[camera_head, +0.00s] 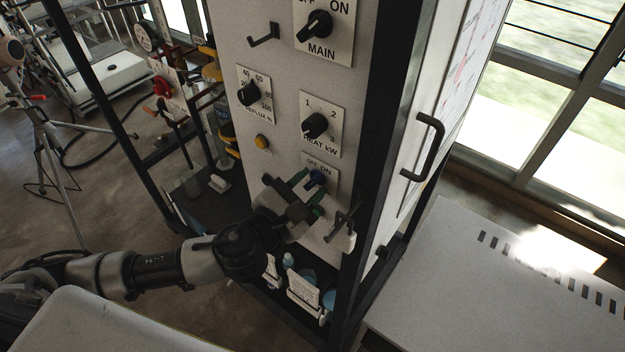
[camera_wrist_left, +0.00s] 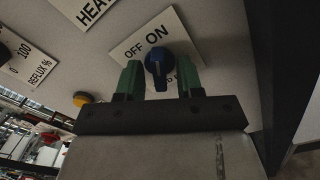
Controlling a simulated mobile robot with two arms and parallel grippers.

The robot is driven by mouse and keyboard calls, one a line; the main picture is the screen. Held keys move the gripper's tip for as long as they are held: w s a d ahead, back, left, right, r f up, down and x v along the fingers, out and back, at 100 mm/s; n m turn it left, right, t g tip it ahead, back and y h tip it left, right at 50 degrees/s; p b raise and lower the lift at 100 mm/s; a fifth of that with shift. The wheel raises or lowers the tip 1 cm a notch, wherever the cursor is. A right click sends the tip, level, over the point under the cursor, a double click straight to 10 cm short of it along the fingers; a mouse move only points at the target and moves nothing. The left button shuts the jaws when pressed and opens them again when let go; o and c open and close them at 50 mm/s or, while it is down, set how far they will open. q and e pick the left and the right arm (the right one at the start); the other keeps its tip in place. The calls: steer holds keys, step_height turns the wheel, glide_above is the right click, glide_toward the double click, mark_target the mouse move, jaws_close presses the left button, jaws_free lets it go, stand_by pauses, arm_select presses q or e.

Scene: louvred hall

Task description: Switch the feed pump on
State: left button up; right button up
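The blue feed-pump knob (camera_head: 318,177) sits on a small white OFF/ON plate (camera_head: 327,166) low on the panel's front. In the left wrist view, the blue knob (camera_wrist_left: 158,66) carries a pale line, and the plate (camera_wrist_left: 133,47) reads OFF to the left and ON to the right. The plate's lower lettering is mostly hidden. My left gripper (camera_head: 309,193) is at the knob. In the wrist view its green fingertips (camera_wrist_left: 159,82) stand open on either side of the knob, with the knob between them. Whether they touch it is unclear. My right gripper is not in view.
Above are the HEAT kW knob (camera_head: 314,126), REFLUX % knob (camera_head: 249,93), MAIN switch (camera_head: 315,25) and yellow button (camera_head: 262,142). A hook (camera_head: 343,221) is close right of my gripper. A black handle (camera_head: 428,147) projects from the side face. A bench (camera_head: 480,285) stands right.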

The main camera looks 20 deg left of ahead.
arm_select(q)
steer(key=shift+o, duration=0.3)
steer(key=shift+s, duration=0.1)
steer(key=shift+s+a+f, duration=0.1)
steer(key=shift+s+a, duration=0.05)
steer(key=shift+s, duration=0.15)
steer(key=v, duration=0.6)
steer(key=shift+b, duration=0.4)
steer(key=shift+a, duration=0.1)
